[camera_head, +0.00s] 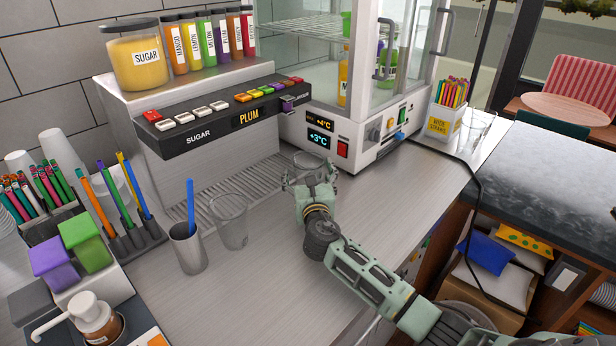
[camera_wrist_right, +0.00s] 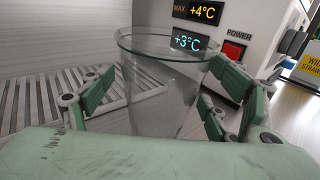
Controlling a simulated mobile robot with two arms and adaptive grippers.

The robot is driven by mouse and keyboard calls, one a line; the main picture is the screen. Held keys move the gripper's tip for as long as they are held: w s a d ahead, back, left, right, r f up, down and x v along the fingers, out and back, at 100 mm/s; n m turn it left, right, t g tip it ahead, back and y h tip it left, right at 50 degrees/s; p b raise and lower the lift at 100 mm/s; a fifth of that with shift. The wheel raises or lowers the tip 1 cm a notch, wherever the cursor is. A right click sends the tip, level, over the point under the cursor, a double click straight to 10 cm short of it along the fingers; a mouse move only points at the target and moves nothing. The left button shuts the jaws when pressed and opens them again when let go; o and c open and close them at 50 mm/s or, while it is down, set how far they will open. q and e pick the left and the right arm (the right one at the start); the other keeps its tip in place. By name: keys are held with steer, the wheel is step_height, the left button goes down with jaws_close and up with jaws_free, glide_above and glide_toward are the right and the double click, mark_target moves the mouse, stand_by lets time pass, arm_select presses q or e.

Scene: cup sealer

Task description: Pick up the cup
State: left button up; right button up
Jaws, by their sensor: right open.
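A clear, empty-looking cup (camera_wrist_right: 160,92) stands upright between the fingers of my right gripper in the right wrist view. In the head view the same cup (camera_head: 316,172) is hard to make out among the fingers, just in front of the chiller cabinet. My right gripper (camera_head: 309,178) is open, with its green fingers on both sides of the cup. The right fingers look very close to the glass; I cannot tell whether they touch it. Another clear cup (camera_head: 229,222) stands on the steel counter to the left. My left gripper is not in view.
A metal holder (camera_head: 188,248) with a blue stick stands beside the other cup. The syrup dispenser (camera_head: 215,120) and drip grate (camera_head: 235,190) lie behind left. The chiller cabinet (camera_head: 350,110) is close behind the gripper. The counter's front middle (camera_head: 260,300) is clear.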

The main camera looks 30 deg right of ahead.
steer(key=c, duration=0.9)
steer(key=shift+r, duration=0.2)
